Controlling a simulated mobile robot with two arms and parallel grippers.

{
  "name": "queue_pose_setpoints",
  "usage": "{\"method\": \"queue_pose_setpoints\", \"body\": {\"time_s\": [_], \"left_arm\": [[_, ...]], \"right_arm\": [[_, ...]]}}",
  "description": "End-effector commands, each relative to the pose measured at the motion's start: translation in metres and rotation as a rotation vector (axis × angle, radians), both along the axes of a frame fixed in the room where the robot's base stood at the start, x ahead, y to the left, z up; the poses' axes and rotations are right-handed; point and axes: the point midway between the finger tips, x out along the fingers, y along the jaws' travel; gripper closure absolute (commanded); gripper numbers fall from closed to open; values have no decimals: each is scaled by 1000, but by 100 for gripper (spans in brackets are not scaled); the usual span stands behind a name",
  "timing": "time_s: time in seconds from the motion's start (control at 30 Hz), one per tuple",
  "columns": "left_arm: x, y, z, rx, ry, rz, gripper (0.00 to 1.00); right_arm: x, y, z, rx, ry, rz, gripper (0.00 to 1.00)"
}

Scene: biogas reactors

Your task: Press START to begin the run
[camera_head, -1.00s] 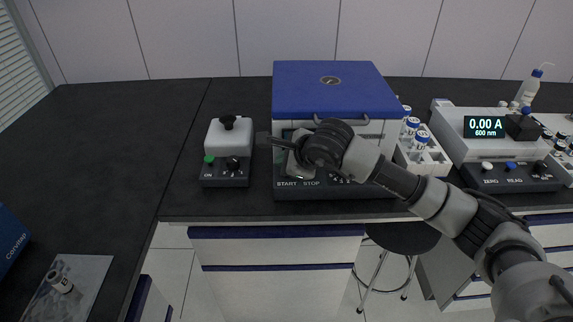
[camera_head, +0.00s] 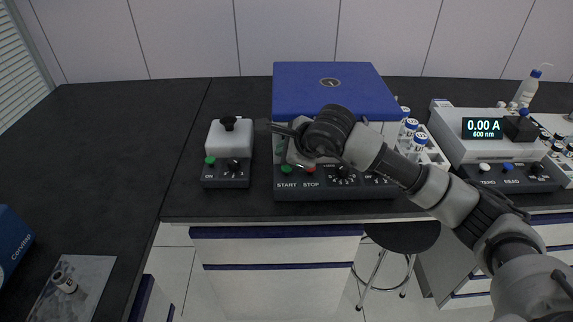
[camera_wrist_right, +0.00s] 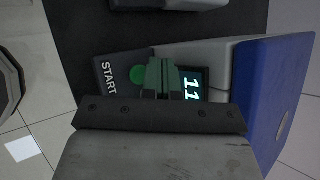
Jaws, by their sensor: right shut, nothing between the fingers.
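The machine with the blue lid (camera_head: 335,88) stands at the bench's middle. Its front panel has a green START button (camera_head: 286,169) and a red STOP button (camera_head: 311,169). The START button shows in the right wrist view (camera_wrist_right: 137,74), beside a lit display (camera_wrist_right: 191,88) partly covered by my fingers. My right gripper (camera_wrist_right: 162,72) is shut and empty. In that view its fingertips lie between the button and the display; I cannot tell whether they touch anything. In the head view my right gripper (camera_head: 268,127) is over the machine's left front, behind the START button. My left gripper is not in view.
A small stirrer (camera_head: 227,174) with a white container stands left of the machine. A white rack (camera_head: 433,158) of capped vials and a photometer (camera_head: 483,150) reading 0.00 A stand at the right.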

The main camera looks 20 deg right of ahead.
Motion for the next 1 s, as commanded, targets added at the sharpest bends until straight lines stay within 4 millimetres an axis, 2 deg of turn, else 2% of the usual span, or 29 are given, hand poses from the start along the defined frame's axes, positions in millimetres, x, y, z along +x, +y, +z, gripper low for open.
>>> {"method": "queue_pose_setpoints", "body": {"time_s": [0.03, 0.33, 1.0], "left_arm": [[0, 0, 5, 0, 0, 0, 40], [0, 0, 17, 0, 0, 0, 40], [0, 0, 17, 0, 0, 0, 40]], "right_arm": [[0, 0, 9, 0, -2, 0, 100], [0, 0, 37, 1, -1, 0, 100], [0, 0, 39, 0, 0, 0, 100]]}}
